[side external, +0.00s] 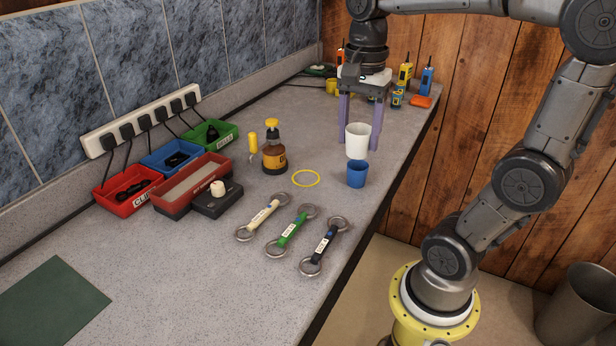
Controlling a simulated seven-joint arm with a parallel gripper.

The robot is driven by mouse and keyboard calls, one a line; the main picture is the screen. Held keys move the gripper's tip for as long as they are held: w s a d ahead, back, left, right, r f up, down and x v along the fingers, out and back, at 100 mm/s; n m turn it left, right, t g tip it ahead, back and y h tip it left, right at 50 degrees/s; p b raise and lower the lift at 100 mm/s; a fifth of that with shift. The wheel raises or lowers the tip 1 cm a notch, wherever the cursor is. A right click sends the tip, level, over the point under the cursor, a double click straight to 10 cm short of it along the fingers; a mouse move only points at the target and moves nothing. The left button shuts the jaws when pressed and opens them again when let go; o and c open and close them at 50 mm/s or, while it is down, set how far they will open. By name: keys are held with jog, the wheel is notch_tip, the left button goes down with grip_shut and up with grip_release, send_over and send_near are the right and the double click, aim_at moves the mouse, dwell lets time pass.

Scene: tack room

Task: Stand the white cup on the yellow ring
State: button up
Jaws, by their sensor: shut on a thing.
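The white cup (357,141) is upright between the two purple fingers of my gripper (361,132), which is shut on it. The cup seems to be held a little above the counter; the exact gap under it is hard to tell. The yellow ring (305,186) lies flat on the counter, in front and to the left of the cup, and nothing stands on it. A blue cup (356,175) stands upright just in front of the white cup and to the right of the ring.
Red (128,188), blue and green trays line the wall under a power strip (140,122). Coloured handheld devices (404,76) stand behind my gripper.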

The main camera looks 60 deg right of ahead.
jog(key=w+d+f, duration=0.1)
jog(key=w+f, duration=0.2)
jog(key=w, duration=0.1)
jog(key=w+d+f, duration=0.2)
jog(key=w+f, duration=0.1)
jog(key=w, duration=0.1)
jog(key=w+d+f, duration=0.1)
jog(key=w+f, duration=0.2)
jog(key=w, duration=0.2)
jog(key=shift+d+f, duration=0.25)
jog(key=shift+f, duration=0.1)
jog(key=shift+w+d+f, duration=0.1)
jog(key=shift+w+f, duration=0.1)
jog(key=shift+f, duration=0.8)
jog(key=shift+w+f, duration=0.15)
jog(key=shift+f, duration=0.85)
jog(key=shift+f, duration=0.15)
jog(key=o, duration=1.3)
